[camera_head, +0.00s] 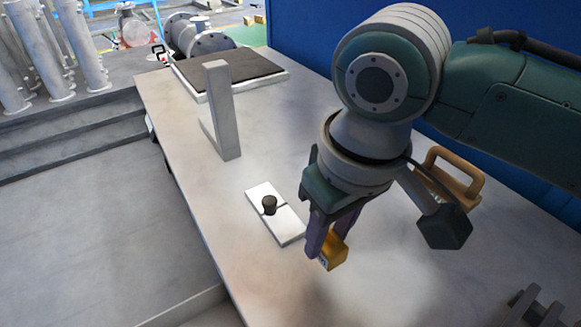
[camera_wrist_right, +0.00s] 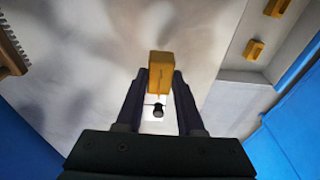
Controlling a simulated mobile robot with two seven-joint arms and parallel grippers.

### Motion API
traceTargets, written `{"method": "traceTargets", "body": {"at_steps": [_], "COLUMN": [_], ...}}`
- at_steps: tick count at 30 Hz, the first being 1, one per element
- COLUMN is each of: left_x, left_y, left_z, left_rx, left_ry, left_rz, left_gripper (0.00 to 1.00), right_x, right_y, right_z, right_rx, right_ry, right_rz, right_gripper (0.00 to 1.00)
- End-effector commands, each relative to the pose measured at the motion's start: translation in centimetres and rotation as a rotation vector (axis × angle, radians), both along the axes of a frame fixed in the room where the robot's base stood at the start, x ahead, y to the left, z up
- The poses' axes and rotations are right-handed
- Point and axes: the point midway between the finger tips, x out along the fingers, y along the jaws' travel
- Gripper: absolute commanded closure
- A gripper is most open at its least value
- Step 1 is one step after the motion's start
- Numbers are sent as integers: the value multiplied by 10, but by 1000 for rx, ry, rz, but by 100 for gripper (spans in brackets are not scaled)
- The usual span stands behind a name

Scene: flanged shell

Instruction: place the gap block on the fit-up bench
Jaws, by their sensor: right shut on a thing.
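The gap block (camera_head: 334,250) is a small orange-yellow block. My right gripper (camera_head: 322,245) is shut on it, and it is above the grey bench top (camera_head: 235,270), to the right of a white plate with a black knob. In the right wrist view the block (camera_wrist_right: 160,74) sits between the tips of both dark fingers (camera_wrist_right: 159,100). I cannot tell the exact height of the block over the bench. My left gripper is in neither view.
The white plate (camera_head: 290,229) with its black knob (camera_head: 269,205) lies on the bench. A grey upright angle piece (camera_head: 222,110) and a dark flat pad (camera_head: 232,68) stand farther back. A tan handled object (camera_head: 455,175) is partly behind my arm. More yellow blocks (camera_wrist_right: 255,49) show in the wrist view.

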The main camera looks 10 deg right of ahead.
Motion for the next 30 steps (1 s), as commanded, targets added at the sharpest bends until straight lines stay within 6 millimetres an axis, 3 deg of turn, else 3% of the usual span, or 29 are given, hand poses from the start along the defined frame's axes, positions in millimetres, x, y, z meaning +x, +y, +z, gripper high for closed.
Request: {"method": "traceTargets", "body": {"at_steps": [13, 26, 27, 30], "left_x": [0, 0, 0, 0], "left_y": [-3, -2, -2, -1], "left_z": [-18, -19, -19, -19], "left_rx": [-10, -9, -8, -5], "left_ry": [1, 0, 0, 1], "left_rz": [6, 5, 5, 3], "left_gripper": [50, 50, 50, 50], "right_x": [1, 1, 0, 0], "right_y": [0, 0, 0, 0], "right_z": [-56, -62, -62, -61], "right_rx": [1, 2, 0, 0], "right_ry": [-2, -2, -1, -1], "right_rz": [0, -1, -1, -1], "right_gripper": [100, 100, 60, 48]}}
